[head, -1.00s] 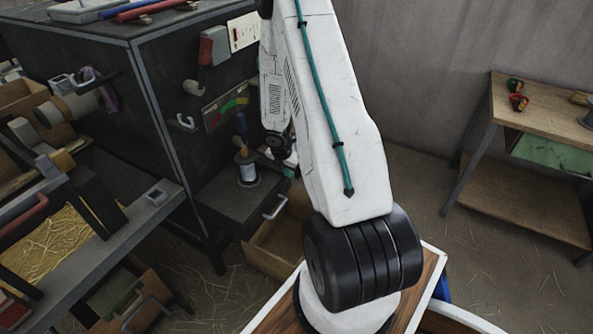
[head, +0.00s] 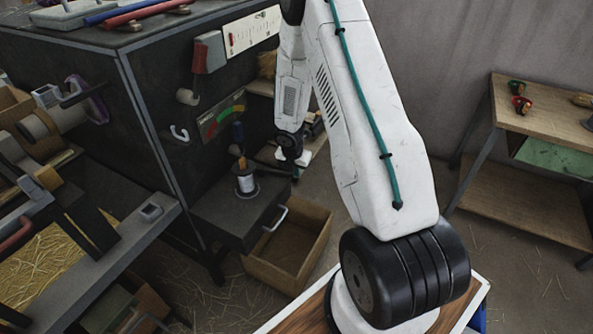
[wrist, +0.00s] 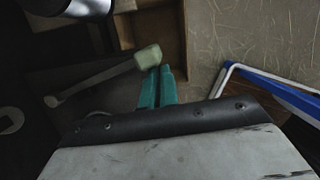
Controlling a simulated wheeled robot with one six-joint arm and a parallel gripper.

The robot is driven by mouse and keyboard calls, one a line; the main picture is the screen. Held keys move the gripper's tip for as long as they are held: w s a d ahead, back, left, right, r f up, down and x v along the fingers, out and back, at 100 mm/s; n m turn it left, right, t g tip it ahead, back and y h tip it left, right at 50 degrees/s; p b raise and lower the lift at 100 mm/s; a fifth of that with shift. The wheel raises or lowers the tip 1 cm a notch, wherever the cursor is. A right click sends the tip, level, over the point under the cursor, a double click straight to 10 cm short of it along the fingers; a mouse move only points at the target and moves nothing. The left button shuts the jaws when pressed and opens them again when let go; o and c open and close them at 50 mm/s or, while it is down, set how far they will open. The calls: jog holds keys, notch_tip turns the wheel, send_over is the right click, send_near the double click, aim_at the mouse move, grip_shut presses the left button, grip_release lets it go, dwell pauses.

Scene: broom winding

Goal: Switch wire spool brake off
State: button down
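The wire spool (head: 246,182) stands upright on a dark cabinet top beside the black machine. Behind it are a blue-handled part (head: 239,138) and a gauge with coloured bands (head: 221,115). In the wrist view, a lever (wrist: 98,80) ends in a pale knob (wrist: 148,57), just beyond and left of my fingertips; I cannot tell for sure that it is the brake. My gripper (wrist: 160,70) has teal fingers close together, with nothing seen between them. In the head view my arm largely hides the gripper.
A red lever (head: 209,52) is on the machine's side. A wooden bench (head: 545,110) stands at the right. The straw-strewn floor between is mostly clear.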

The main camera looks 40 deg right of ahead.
jog(key=s+a+r, duration=0.4)
jog(key=a+r, duration=0.1)
jog(key=r, duration=0.4)
jog(key=shift+r, duration=0.35)
dwell(0.6)
